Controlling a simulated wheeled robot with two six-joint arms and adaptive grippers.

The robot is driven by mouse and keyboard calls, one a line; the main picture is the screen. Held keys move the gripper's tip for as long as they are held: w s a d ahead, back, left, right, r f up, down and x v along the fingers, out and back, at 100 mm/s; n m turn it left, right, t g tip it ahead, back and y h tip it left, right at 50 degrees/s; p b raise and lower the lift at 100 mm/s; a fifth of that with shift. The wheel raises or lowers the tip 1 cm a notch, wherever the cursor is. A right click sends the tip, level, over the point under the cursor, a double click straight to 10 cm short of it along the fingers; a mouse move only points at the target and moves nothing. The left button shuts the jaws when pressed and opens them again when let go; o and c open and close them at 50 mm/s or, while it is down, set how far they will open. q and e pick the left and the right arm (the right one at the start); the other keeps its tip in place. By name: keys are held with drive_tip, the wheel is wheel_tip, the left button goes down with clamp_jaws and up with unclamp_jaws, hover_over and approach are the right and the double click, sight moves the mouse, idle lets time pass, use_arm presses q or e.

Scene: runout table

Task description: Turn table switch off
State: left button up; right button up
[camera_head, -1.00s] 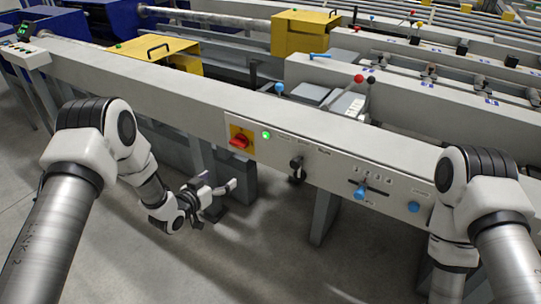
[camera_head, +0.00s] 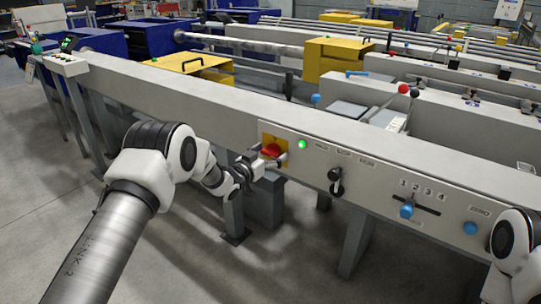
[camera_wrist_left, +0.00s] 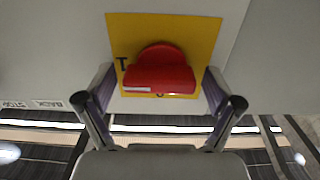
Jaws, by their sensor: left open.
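The table switch is a red rotary knob (camera_head: 270,151) on a yellow plate (camera_head: 283,144) on the table's front panel. In the left wrist view the red knob (camera_wrist_left: 160,72) sits on its yellow plate (camera_wrist_left: 205,38), upper middle, with a letter "T" partly showing. My left gripper (camera_head: 268,161) is at the knob in the head view. In the left wrist view its fingers (camera_wrist_left: 160,98) are spread, one on each side of the knob; I cannot tell whether they touch it. A green light (camera_head: 302,144) glows right of the plate. My right gripper is out of view.
Right of the light are a black selector (camera_head: 336,181), a blue-handled slider (camera_head: 406,211) marked 1 to 4, and a blue button (camera_head: 470,228). Table legs (camera_head: 355,245) stand below the panel. The floor in front is clear.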

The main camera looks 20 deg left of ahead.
use_arm(q)
drive_tip(key=c, duration=1.2)
drive_tip(key=shift+o, duration=0.2)
drive_tip(key=shift+r+n, duration=0.1)
drive_tip(key=shift+n, duration=0.3)
drive_tip(key=n+p, duration=0.1)
drive_tip(key=n, duration=0.2)
drive_tip(key=shift+a+n, duration=0.1)
drive_tip(key=shift+n, duration=0.3)
drive_tip(key=n+p, duration=0.1)
drive_tip(key=n, duration=0.3)
drive_tip(key=n+p, duration=0.1)
drive_tip(key=n, duration=0.4)
drive_tip(key=shift+a, duration=0.15)
drive_tip(key=n, duration=0.4)
drive_tip(key=shift+w, duration=0.1)
drive_tip(key=shift+n, duration=0.3)
